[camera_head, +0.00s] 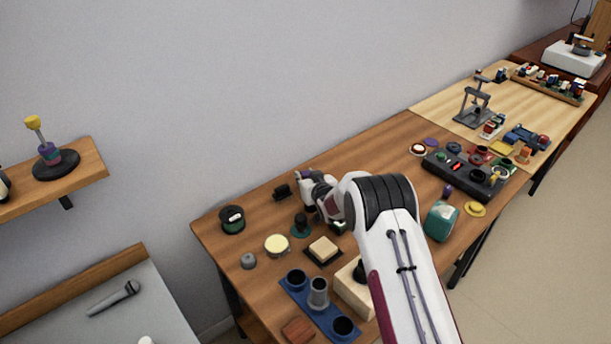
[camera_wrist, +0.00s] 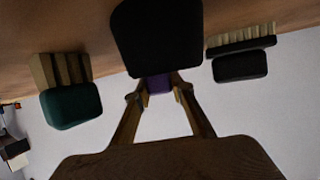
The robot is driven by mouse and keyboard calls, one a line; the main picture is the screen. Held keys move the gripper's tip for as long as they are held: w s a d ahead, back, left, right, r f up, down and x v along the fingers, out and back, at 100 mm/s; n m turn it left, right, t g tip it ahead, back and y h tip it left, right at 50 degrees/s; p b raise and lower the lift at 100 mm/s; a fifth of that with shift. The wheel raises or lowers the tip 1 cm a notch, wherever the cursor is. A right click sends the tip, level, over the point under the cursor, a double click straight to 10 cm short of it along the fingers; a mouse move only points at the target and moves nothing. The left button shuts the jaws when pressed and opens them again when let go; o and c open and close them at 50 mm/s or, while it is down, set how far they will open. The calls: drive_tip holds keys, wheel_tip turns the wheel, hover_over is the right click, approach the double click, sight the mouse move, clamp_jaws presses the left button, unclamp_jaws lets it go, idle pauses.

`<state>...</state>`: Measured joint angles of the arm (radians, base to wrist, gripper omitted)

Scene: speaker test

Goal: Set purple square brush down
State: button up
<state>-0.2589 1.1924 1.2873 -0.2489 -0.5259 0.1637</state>
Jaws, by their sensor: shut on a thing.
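The purple brush shows in the wrist view as a small purple block (camera_wrist: 158,83) between the fingertips of my gripper (camera_wrist: 158,88). My gripper is shut on it. A large dark shape right beside it hides much of it, and I cannot tell what that shape is. In the head view a small bit of purple (camera_head: 304,174) shows at the tip of my gripper (camera_head: 303,181), near the table's back edge. I cannot tell whether the brush touches the table.
In the wrist view a green brush with tan bristles (camera_wrist: 70,105) is on the left and a black brush (camera_wrist: 240,66) on the right. The black brush (camera_head: 282,191) also shows left of my gripper in the head view. A blue holder (camera_head: 327,319) stands nearer the front.

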drive_tip(key=o, duration=1.1)
drive_tip(key=shift+c, duration=0.2)
drive_tip(key=shift+r, duration=0.15)
drive_tip(key=shift+v, duration=5.95)
